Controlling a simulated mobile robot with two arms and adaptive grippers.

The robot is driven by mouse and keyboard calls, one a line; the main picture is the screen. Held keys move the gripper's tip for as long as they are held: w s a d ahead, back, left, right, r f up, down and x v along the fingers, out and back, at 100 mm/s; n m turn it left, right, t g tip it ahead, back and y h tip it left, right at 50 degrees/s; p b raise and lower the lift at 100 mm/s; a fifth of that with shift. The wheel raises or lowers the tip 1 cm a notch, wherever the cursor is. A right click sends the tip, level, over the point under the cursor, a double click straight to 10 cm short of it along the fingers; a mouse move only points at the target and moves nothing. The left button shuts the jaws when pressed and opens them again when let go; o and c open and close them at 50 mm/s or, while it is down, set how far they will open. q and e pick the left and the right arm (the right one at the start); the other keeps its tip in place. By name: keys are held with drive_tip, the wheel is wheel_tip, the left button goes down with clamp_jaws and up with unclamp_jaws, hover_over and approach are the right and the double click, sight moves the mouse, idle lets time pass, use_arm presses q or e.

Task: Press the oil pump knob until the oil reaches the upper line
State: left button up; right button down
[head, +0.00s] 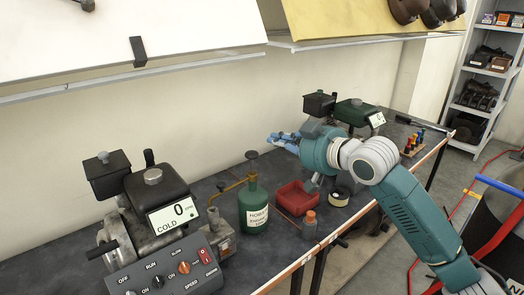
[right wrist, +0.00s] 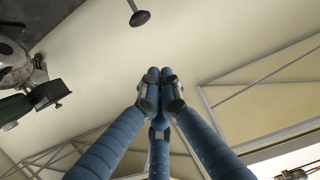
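The oil pump is a dark green bottle (head: 253,208) with a white printed label, standing on the bench. Its dark round knob (head: 251,155) sits on a thin stem above the bottle. A brass spout (head: 232,187) runs left from its neck toward the near engine. My right gripper (head: 272,140) is to the right of and slightly above the knob, apart from it. In the right wrist view its blue fingers (right wrist: 160,76) are together at the tips with nothing between them. A dark knob (right wrist: 140,18) on a stem shows beyond the fingertips. I see no oil level or line. My left gripper is out of view.
The near engine (head: 160,195) has a display reading 0 and COLD, with a control panel (head: 168,272) in front. A red tray (head: 296,197), a small orange-capped bottle (head: 309,226) and a tape roll (head: 339,197) are right of the pump. Another engine (head: 355,112) stands farther back.

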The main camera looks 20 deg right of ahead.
drive_tip(key=p, duration=0.3)
hover_over(252, 163)
drive_tip(key=s, duration=0.2)
wheel_tip(252, 163, down, 2)
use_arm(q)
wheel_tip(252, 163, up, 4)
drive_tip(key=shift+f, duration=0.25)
use_arm(e)
drive_tip(key=f, duration=0.4)
drive_tip(key=shift+w+d+f, duration=0.1)
drive_tip(key=shift+d+f, duration=0.15)
drive_tip(key=shift+f, duration=0.1)
